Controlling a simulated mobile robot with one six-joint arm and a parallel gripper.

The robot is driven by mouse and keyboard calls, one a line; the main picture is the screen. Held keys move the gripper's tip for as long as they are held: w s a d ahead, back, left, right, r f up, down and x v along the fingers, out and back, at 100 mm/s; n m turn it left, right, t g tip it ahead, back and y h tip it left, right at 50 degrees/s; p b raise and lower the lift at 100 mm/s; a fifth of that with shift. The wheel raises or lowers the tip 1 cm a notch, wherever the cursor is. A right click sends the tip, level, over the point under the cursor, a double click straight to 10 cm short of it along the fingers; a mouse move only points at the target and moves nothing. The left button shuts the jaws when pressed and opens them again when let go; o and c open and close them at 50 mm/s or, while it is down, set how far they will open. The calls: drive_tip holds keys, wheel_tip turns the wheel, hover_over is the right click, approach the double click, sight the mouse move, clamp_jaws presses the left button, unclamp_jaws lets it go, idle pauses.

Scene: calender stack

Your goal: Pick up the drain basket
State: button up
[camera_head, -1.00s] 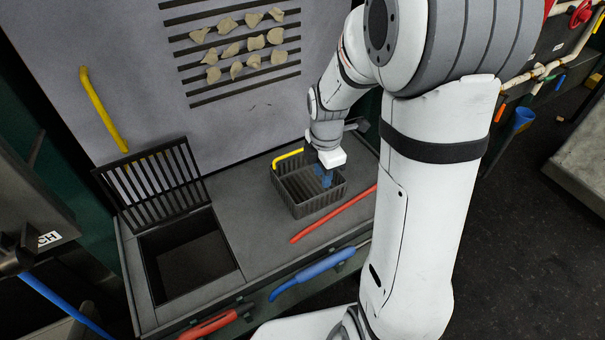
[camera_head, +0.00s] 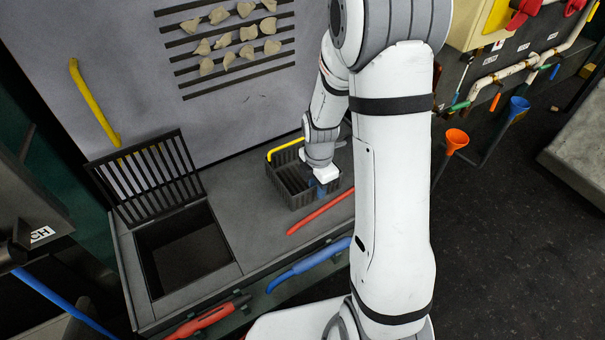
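The drain basket (camera_head: 290,199) is a dark grey slatted box with a yellow handle (camera_head: 284,150) along its back left rim. It sits on the grey bench top, right of the square opening. My gripper (camera_head: 320,188) has a white body and blue fingers and points down at the basket's right side. The fingers are small and partly hidden by the basket wall and the gripper body. I cannot tell whether they touch the basket or how far apart they are.
A square drain opening (camera_head: 188,250) with a raised slatted grate (camera_head: 150,180) lies to the left. A red bar (camera_head: 320,211) lies on the bench in front of the basket. Blue (camera_head: 308,264) and red (camera_head: 208,318) handles run along the bench's front edge.

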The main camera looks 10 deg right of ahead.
clamp_jaws()
drive_tip(key=shift+r, duration=0.1)
idle(0.4)
